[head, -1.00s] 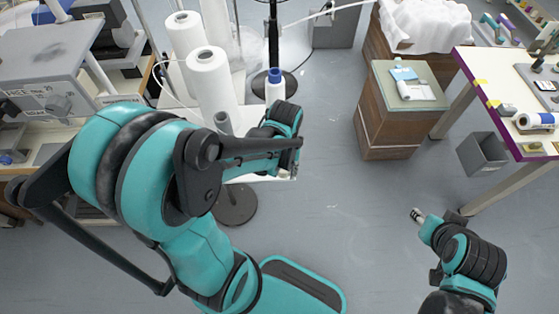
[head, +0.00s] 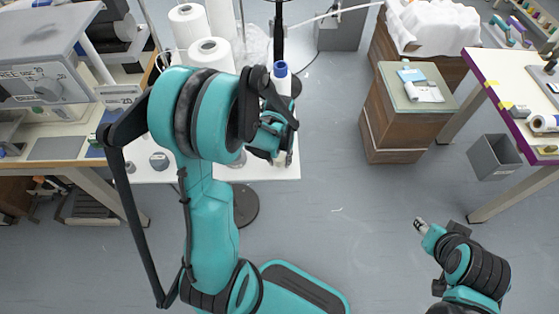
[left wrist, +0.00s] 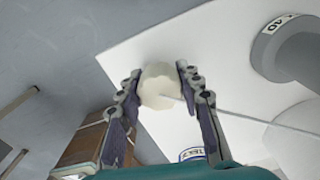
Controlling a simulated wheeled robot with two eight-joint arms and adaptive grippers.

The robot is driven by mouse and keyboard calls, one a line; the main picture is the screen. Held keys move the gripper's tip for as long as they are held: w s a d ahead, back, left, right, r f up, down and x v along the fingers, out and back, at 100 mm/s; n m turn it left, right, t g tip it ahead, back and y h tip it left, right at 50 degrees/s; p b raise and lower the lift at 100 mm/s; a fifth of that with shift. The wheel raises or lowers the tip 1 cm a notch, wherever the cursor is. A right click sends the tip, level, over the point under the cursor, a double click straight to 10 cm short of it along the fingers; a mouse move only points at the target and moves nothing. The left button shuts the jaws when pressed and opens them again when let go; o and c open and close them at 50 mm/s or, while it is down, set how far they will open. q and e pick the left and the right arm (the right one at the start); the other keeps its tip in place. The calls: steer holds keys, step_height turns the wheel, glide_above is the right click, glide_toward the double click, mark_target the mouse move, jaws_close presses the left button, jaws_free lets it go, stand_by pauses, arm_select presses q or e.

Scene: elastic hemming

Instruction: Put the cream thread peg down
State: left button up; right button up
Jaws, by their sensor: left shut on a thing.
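The cream thread peg (left wrist: 160,88) sits between the two fingers of my left gripper (left wrist: 158,86) in the left wrist view. Both fingers close on its sides. In the head view my left gripper (head: 284,152) points down over the front right part of the white table (head: 262,171); my arm covers much of it there, and the peg is hardly visible. In the wrist view the white table (left wrist: 205,42) lies behind the peg; I cannot tell whether the peg touches it. My right gripper (head: 419,225) is over open floor at the lower right, too small to tell its state.
A white spool with a blue top (head: 281,78) stands just behind my left gripper. Large white rolls (head: 209,52) stand further left. A wooden cabinet (head: 395,125), grey bin (head: 494,157) and purple-edged table (head: 490,78) are at right. The floor between is clear.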

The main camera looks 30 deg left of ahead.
arm_select(q)
steer(key=shift+f, duration=0.1)
steer(key=o, duration=1.3)
step_height(320, 180, up, 11)
steer(key=p, duration=0.4)
steer(key=shift+s+d+r+m+t+p, duration=0.1)
steer(key=shift+s+d+r+m+t, duration=0.55)
steer(key=shift+s+d+r+t, duration=0.95)
steer(key=shift+s+d+r+m+t+p, duration=0.15)
steer(key=shift+s+d+r+m+t, duration=0.6)
steer(key=shift+s+d+r, duration=0.95)
steer(key=shift+s+d+r+m+t+p, duration=0.1)
steer(key=shift+s+d+r+m+t, duration=0.75)
steer(key=shift+r, duration=1.25)
